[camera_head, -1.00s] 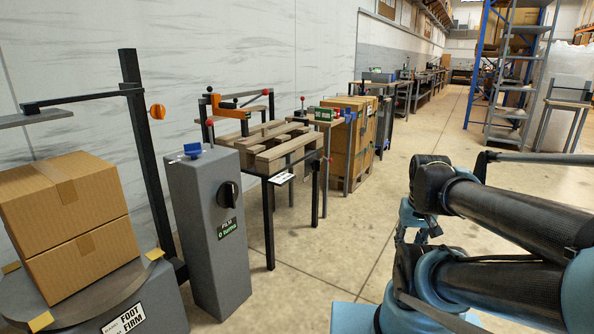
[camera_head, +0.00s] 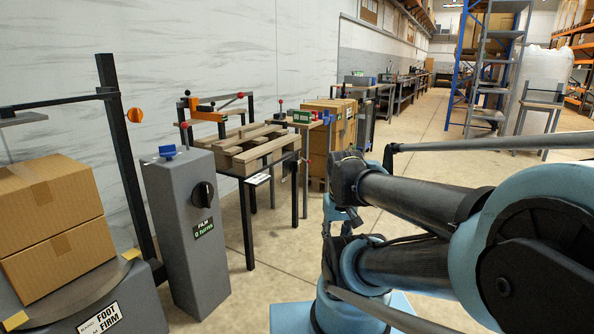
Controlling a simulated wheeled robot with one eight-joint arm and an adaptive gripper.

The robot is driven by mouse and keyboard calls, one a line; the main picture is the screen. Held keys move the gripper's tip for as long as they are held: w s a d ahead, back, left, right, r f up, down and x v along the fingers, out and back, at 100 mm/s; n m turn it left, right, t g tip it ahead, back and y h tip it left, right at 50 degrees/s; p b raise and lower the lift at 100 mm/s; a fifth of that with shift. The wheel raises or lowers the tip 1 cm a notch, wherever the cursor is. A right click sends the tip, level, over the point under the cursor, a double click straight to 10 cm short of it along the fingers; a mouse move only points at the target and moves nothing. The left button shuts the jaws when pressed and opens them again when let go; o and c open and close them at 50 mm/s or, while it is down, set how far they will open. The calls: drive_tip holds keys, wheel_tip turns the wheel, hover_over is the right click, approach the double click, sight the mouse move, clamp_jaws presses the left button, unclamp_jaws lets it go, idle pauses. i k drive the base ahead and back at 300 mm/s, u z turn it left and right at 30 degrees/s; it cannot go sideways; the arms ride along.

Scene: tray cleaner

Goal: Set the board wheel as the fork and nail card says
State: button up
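A pallet table (camera_head: 247,226) with dark legs stands left of centre, bearing a slatted wooden pallet (camera_head: 247,148). A small white card (camera_head: 258,179) is on its front edge; its print is too small to read. An orange arm (camera_head: 208,115) and red-knobbed levers are at its back. A green label (camera_head: 300,116) stands at its right end, unreadable. I cannot pick out a board wheel for certain. My folded arm fills the right; what seems to be my gripper (camera_head: 345,220) hangs small and dark below the wrist, apart from the table, its fingers unclear.
A grey post (camera_head: 187,240) with a black knob (camera_head: 203,194) and a label reading "FILM 0 turns" stands left of the table. Stacked cartons (camera_head: 52,215) sit on a turntable at far left. A carton stack (camera_head: 330,135) stands beyond the table. Floor is clear between table and my arm.

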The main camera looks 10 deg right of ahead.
sight(293, 166)
drive_tip(key=u, duration=0.05)
drive_tip(key=i, duration=1)
drive_tip(key=z, duration=0.05)
